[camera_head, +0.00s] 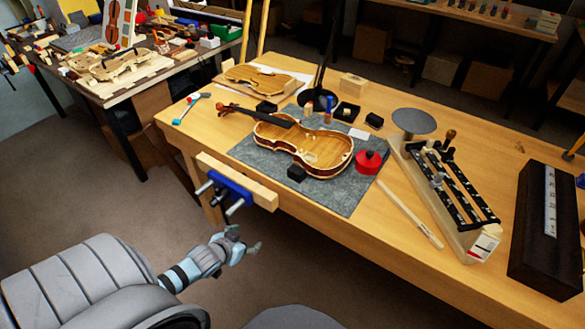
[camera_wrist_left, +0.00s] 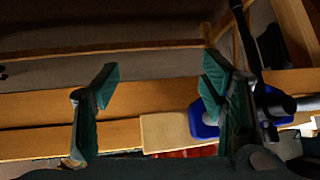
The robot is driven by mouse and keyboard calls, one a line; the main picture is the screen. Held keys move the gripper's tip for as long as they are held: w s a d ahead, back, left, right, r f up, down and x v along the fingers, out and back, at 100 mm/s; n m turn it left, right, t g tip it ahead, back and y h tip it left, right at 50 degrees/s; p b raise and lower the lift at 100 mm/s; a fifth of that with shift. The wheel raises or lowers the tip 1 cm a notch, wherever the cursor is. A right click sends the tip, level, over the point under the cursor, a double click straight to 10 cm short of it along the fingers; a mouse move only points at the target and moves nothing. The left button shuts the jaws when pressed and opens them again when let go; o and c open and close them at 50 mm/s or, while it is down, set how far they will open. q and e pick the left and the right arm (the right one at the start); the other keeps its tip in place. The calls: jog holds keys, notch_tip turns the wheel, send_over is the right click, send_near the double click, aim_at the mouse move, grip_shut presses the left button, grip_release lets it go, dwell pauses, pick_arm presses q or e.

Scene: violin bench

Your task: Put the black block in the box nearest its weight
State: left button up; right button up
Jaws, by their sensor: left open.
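Several small black blocks are on the bench. One (camera_head: 297,173) sits on the grey mat at the front edge of the violin body, one (camera_head: 266,106) is by the violin neck, and one (camera_head: 374,120) is behind the mat. I cannot tell which is the task's block. A small open black box (camera_head: 347,112) stands beside the last one. My left gripper (camera_head: 247,239) is open and empty, in front of the bench and below the vise, away from the blocks. Its spread fingers also show in the left wrist view (camera_wrist_left: 160,88). My right gripper is not in view.
The blue vise (camera_head: 232,188) projects from the bench front near my left gripper. The violin body (camera_head: 310,148) lies on the grey mat (camera_head: 350,200), with a red round pot (camera_head: 369,162) beside it. A long dark box (camera_head: 530,250) with a numbered strip stands far right.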

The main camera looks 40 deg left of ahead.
pick_arm(q)
jog(key=w+r+t, duration=0.2)
jog(key=w+r, duration=0.3)
jog(key=r, duration=0.4)
jog(key=m+t+h, duration=0.1)
jog(key=t+h, duration=0.1)
send_near(296, 171)
jog(key=s, duration=0.5)
jog(key=b+x, duration=0.2)
jog(key=x, duration=0.2)
jog(key=r+b+x, duration=0.1)
jog(key=b+x, duration=0.1)
jog(key=x, duration=0.3)
jog(key=w+r+b+x, duration=0.1)
jog(key=b+x, duration=0.2)
jog(key=x, duration=0.1)
jog(key=shift+w+f, duration=0.15)
jog(key=shift+w, duration=0.2)
jog(key=c, duration=1.3)
jog(key=shift+r+p, duration=0.35)
jog(key=shift+r, duration=0.3)
jog(key=shift+c, duration=0.2)
notch_tip(296, 171, up, 19)
jog(key=p, duration=0.4)
